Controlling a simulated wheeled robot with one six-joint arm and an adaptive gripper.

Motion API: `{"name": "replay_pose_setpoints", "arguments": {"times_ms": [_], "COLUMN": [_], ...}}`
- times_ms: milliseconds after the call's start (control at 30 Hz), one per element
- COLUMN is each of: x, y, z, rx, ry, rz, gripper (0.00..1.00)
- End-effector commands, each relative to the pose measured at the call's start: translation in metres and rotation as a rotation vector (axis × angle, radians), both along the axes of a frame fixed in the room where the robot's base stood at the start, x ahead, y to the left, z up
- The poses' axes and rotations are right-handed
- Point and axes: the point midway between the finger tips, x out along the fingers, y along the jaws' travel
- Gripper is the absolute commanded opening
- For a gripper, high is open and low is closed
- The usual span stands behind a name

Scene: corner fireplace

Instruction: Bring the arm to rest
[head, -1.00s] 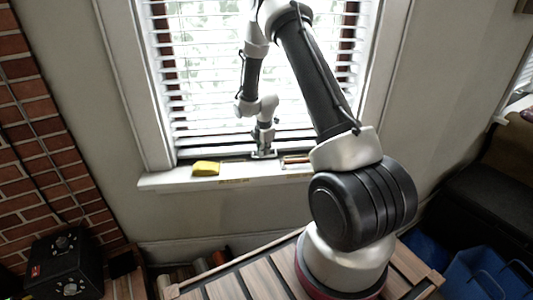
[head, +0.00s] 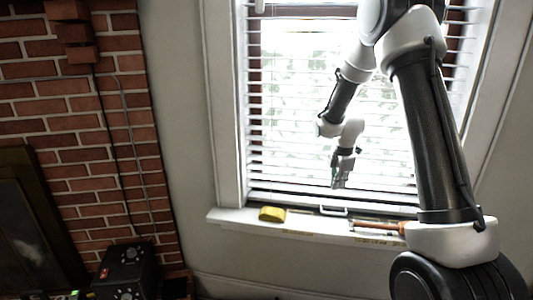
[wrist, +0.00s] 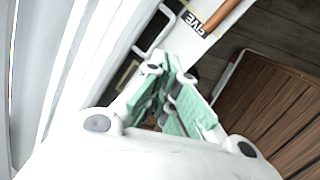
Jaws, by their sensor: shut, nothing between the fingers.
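My gripper (head: 340,182) hangs in front of the window blinds, above the sill, pointing down. It is shut and empty. In the wrist view its green-padded fingers (wrist: 168,98) are close together with nothing seen between them. My arm reaches in from the right of the head view and bends down towards the window.
The white window sill (head: 232,218) carries a yellow block (head: 272,214), a white handle (head: 333,210) and a brown rod-like item (head: 378,226). A brick wall (head: 85,130) and a black box with knobs (head: 126,272) are at left. The wrist view shows slatted wood (wrist: 275,115).

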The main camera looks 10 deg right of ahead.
Motion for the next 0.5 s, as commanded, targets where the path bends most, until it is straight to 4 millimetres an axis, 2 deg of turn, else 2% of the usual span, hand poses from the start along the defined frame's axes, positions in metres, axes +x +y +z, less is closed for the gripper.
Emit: {"name": "replay_pose_setpoints", "arguments": {"times_ms": [167, 300, 367, 500], "x": [-0.012, -0.054, -0.073, -0.118], "y": [0.0, 0.001, 0.002, 0.006], "z": [-0.003, -0.013, -0.007, 0.03], "rx": [0.03, 0.048, 0.052, 0.06], "ry": [0.033, 0.13, 0.156, 0.179], "rz": [-0.208, -0.488, -0.611, -0.893], "gripper": [0.0, 0.0, 0.0, 0.0]}}
